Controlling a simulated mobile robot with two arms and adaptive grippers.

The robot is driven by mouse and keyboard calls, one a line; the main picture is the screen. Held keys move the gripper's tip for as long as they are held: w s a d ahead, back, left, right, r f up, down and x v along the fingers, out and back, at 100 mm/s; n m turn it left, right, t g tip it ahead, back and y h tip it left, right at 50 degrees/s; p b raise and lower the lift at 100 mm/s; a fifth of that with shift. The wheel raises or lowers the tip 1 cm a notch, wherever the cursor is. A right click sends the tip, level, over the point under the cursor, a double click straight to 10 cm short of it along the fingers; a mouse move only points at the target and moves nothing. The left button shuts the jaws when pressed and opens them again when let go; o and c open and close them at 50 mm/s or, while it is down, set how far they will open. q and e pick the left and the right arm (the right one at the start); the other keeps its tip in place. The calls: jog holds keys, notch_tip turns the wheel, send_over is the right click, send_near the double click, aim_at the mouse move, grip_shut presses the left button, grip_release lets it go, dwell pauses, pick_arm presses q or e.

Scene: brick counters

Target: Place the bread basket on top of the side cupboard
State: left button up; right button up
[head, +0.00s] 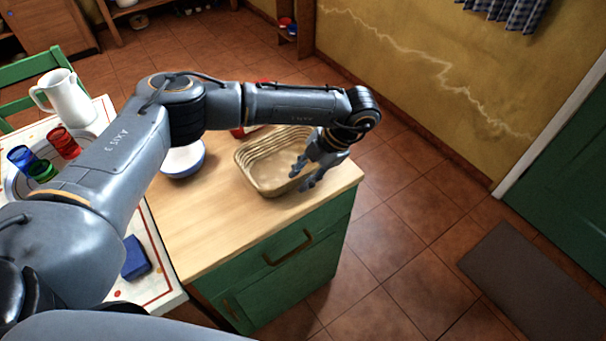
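The bread basket (258,179), a tan wicker tray-like basket, sits upright on the wooden top of the green side cupboard (222,234), near its right end. It looks empty. My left arm reaches across above it from the left. My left gripper (304,176) points down at the basket's right end, with its fingers apart; one finger shows over the inside and the other near the rim. Part of the basket's right rim is hidden behind the gripper. Whether the fingers touch the rim is not clear. My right gripper is not in view.
A white bowl with a blue rim (184,162) stands left of the basket, and a red object (236,133) is partly hidden behind my arm. A table at left holds a white jug (66,100), coloured cups (63,143) and a blue item (135,258). The cupboard top's front is clear.

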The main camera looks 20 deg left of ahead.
pick_arm(q)
jog(key=shift+r, duration=0.25)
jog(key=shift+w+d+r, duration=0.1)
jog(key=shift+d+r, duration=0.1)
jog(key=b+v, duration=0.2)
jog(key=v, duration=0.9)
jog(key=shift+r, duration=0.2)
jog(key=shift+f, duration=0.1)
